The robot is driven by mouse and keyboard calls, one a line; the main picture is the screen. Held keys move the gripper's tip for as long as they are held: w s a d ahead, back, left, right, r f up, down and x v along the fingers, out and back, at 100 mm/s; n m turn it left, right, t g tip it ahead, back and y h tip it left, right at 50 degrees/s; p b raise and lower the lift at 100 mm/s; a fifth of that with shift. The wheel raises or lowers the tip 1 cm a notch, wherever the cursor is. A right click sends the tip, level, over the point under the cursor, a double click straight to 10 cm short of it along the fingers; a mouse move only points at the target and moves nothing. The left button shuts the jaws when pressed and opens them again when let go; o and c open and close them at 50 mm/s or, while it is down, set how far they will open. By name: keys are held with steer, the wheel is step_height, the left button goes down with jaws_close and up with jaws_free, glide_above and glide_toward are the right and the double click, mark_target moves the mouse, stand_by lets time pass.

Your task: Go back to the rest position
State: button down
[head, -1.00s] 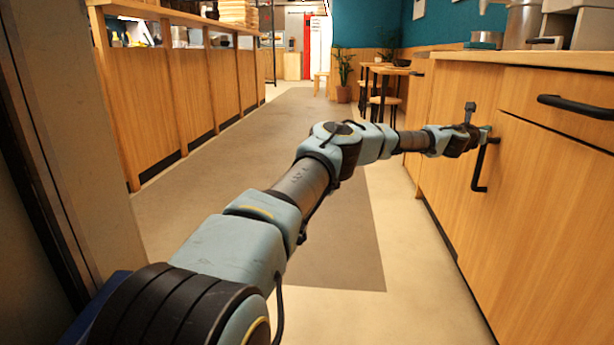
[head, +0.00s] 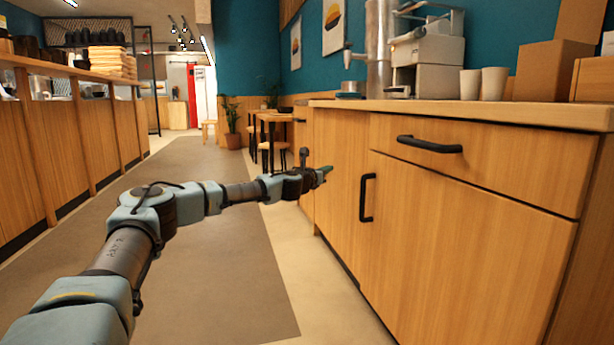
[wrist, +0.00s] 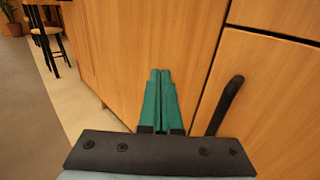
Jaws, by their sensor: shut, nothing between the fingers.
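My gripper (head: 324,173) is at the end of my outstretched arm in the head view, in front of the wooden cabinet and left of its door handle. In the wrist view its two green fingers (wrist: 160,75) are together with nothing between them. The black vertical door handle (head: 367,198) stands apart from the fingers; it also shows in the wrist view (wrist: 226,105), to the right of them. The cabinet door (head: 450,250) looks closed.
A drawer with a black handle (head: 430,145) is above the door. The counter (head: 480,109) holds a coffee machine (head: 428,60), two cups (head: 482,84) and boxes. A long counter (head: 60,150) lines the left. A table and stools (head: 270,145) stand farther back. The aisle floor (head: 200,270) is clear.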

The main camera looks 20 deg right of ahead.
steer(key=s+d+f+m+g+p, duration=0.1)
steer(key=s+d+m+g, duration=0.15)
steer(key=s+m, duration=0.4)
steer(key=s+d+f+m+g, duration=0.1)
steer(key=s+f+m+g, duration=0.1)
steer(key=s+m+g, duration=0.35)
steer(key=s+a+f+m+y, duration=0.3)
steer(key=s+a+f+m, duration=0.25)
steer(key=s, duration=0.25)
steer(key=s+a+f+m+y+p, duration=0.1)
steer(key=s+a+m+y, duration=0.25)
steer(key=a, duration=1.05)
steer(key=s+a+f+m+y+p, duration=0.2)
steer(key=a+m+y, duration=0.2)
steer(key=a, duration=1)
steer(key=s+a+r+y, duration=0.1)
steer(key=s+a+r, duration=0.1)
steer(key=s+a, duration=0.35)
steer(key=s+a+r+m+g+y, duration=0.1)
steer(key=s+a, duration=0.1)
steer(key=a, duration=0.6)
steer(key=s+a+r+y, duration=0.2)
steer(key=s+a, duration=0.2)
steer(key=a, duration=0.3)
step_height(320, 180, up, 38)
steer(key=s+p, duration=0.1)
steer(key=p, duration=3.8)
steer(key=shift+a+r+m, duration=0.15)
steer(key=shift+a+m, duration=0.15)
steer(key=shift+a, duration=0.1)
